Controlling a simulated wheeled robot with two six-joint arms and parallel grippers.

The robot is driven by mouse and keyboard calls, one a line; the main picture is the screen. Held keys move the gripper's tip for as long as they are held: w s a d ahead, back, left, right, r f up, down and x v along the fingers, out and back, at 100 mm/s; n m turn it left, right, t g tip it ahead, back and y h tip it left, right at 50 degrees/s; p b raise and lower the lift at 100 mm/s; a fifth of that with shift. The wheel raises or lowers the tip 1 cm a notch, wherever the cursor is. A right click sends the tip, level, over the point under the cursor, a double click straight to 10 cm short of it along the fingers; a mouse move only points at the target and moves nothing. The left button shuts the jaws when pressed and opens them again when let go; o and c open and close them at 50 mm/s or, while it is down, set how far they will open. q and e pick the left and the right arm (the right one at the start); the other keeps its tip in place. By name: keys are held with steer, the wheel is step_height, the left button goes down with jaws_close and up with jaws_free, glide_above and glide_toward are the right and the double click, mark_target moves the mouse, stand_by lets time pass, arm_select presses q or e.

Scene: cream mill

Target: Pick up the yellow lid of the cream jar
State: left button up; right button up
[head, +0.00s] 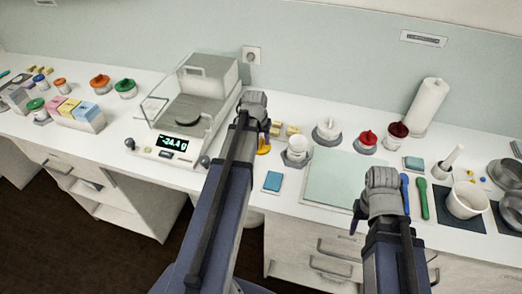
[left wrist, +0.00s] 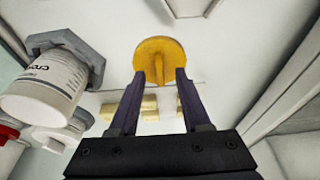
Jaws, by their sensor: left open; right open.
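The yellow lid (head: 263,149) lies on the white bench right of the scale, partly hidden by my left gripper in the head view. In the left wrist view the lid (left wrist: 160,52) is a round disc with a raised ridge across its middle. My left gripper (head: 266,128) is above it, open, with its fingertips (left wrist: 159,75) on either side of the ridge in the picture; contact cannot be told. The white cream jar (head: 297,151) stands open just right of the lid; its label shows in the left wrist view (left wrist: 48,82). My right gripper (head: 357,216) is open and empty near the pale mat.
A scale (head: 192,115) with glass panels stands left of my left gripper. Small yellowish blocks (left wrist: 135,107) lie near the lid. A blue pad (head: 272,181) lies in front. Jars with red lids (head: 367,139) stand to the right. The pale mat (head: 340,175) is clear.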

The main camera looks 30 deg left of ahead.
arm_select(q)
steer(key=shift+w+f, duration=0.2)
steer(key=shift+f, duration=0.5)
steer(key=shift+r, duration=0.1)
jaws_close()
